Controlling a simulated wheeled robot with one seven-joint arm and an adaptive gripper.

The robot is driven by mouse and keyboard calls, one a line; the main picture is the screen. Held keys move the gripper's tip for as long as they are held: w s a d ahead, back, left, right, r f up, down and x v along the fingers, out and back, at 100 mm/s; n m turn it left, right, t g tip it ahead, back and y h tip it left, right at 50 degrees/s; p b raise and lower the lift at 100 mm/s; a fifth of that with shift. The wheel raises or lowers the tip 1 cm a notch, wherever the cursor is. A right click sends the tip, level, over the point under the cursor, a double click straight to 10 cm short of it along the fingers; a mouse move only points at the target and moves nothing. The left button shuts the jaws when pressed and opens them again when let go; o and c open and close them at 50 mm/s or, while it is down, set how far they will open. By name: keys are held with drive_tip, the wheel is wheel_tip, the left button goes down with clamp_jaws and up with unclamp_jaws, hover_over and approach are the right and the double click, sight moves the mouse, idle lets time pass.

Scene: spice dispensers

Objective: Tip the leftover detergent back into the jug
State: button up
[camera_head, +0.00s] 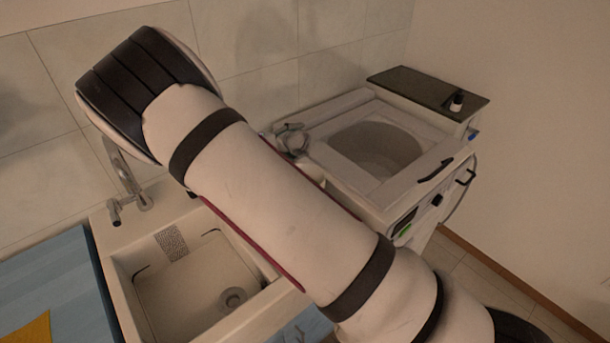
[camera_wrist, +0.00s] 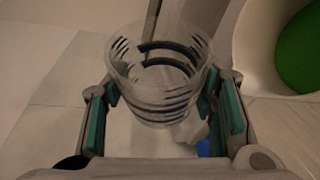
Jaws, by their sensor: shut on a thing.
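In the wrist view, my gripper (camera_wrist: 163,108) is shut on a clear cup (camera_wrist: 158,72) with dark curved marks, its green-padded fingers on either side of it. The cup looks see-through, and I cannot tell how much liquid is in it. To the right in the wrist view is a white rounded vessel (camera_wrist: 258,50) with a bright green surface (camera_wrist: 300,48) inside; I cannot tell whether it is the jug. In the head view my arm covers the middle, and neither the cup nor the jug shows clearly there.
A top-opening washing machine (camera_head: 335,167) stands right of my arm, its round opening uncovered. A dark shelf (camera_head: 420,88) behind it holds a small dark bottle (camera_head: 457,100). A white sink (camera_head: 150,290) with a tap (camera_head: 122,165) and a blue counter (camera_head: 45,285) lie left.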

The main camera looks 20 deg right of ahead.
sight(288, 136)
drive_tip(key=shift+w+f+n+b, duration=0.15)
drive_tip(key=shift+f+n+b, duration=0.2)
drive_tip(key=shift+n, duration=0.15)
drive_tip(key=shift+r+n+g+y, duration=0.3)
drive_tip(key=shift+r+n+g, duration=0.1)
drive_tip(key=shift+n+g, duration=0.3)
drive_tip(key=shift+f+n+g+b, duration=0.4)
drive_tip(key=shift+f+n+b, duration=0.1)
drive_tip(key=shift+b, duration=0.25)
drive_tip(key=shift+w+r+n+g+b, duration=0.25)
drive_tip(key=shift+r+n+g+b, duration=0.2)
drive_tip(key=shift+n+b, duration=0.2)
drive_tip(key=shift+w+a+f+n+g+b, duration=0.1)
drive_tip(key=shift+w+f+n+g+b, duration=0.35)
drive_tip(key=shift+f+b, duration=0.45)
drive_tip(key=shift+w+f+n+g+b, duration=1.3)
drive_tip(key=shift+w+f+n+b, duration=1.05)
drive_tip(key=shift+b, duration=1.45)
drive_tip(key=shift+m, duration=0.25)
drive_tip(key=shift+s+a+r+p, duration=0.1)
drive_tip(key=shift+s+r+p, duration=0.1)
drive_tip(key=shift+r, duration=0.55)
drive_tip(key=shift+s+a+r+p, duration=0.15)
drive_tip(key=shift+r+p, duration=0.1)
drive_tip(key=shift+r, duration=0.5)
drive_tip(key=shift+s+r+p, duration=0.15)
drive_tip(key=shift+r+p, duration=0.05)
drive_tip(key=shift+r, duration=0.55)
